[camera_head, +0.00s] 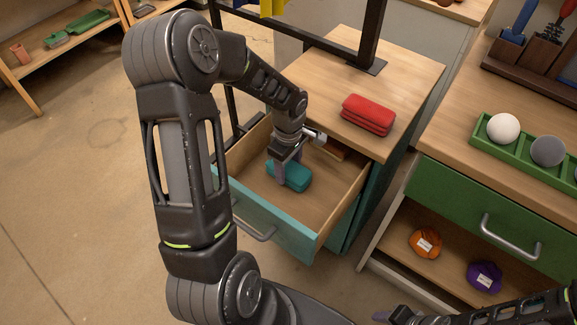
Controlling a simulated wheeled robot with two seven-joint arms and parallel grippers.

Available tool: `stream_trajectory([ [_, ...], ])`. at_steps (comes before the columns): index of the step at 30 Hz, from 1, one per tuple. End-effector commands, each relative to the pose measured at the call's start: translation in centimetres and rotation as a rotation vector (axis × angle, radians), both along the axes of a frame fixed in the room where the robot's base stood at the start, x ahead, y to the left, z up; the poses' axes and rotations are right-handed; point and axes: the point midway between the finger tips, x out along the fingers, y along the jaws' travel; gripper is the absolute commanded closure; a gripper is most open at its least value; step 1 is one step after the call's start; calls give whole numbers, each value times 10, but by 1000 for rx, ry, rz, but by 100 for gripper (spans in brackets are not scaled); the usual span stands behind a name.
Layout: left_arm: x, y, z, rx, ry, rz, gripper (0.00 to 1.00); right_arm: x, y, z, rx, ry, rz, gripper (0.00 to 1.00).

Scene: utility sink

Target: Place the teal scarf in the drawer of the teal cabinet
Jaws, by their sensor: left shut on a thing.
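The teal scarf (293,176) is a small folded bundle inside the open drawer of the teal cabinet. My left gripper (284,170) reaches down into the drawer and is shut on the teal scarf. Whether the scarf touches the drawer floor cannot be told. The drawer (262,218) is pulled out, with a teal front and a metal handle, and its wooden floor is mostly bare. The teal cabinet (372,200) has a wooden top. My right arm shows at the lower right, with its gripper (385,316) partly cut off at the bottom edge.
A red folded cloth (368,114) lies on the cabinet top by a black metal frame (368,40). At right, a green-drawer counter (490,220) bears a green tray with balls. Orange (425,243) and purple (484,276) bundles lie on its lower shelf. Floor at left is clear.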

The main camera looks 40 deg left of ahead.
Motion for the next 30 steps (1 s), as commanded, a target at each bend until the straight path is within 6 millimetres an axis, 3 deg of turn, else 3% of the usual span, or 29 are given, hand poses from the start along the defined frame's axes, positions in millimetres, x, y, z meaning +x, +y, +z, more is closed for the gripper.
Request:
stream_trajectory([
  [4, 0, 0, -5, 0, 0, 0, 86, 0, 0, -5, 0, 0, 0, 64],
  [5, 0, 0, -4, 0, 0, 0, 42, 0, 0, -4, 0, 0, 0, 64],
  [12, 0, 0, -3, 0, 0, 0, 23, 0, 0, -3, 0, 0, 0, 64],
  [23, 0, 0, 2, 0, 0, 0, 22, 0, 0, 1, 0, 0, 0, 64],
  [30, 1, 0, 32, 2, -6, 0, 22, 0, 0, 5, 0, 0, 0, 64],
])
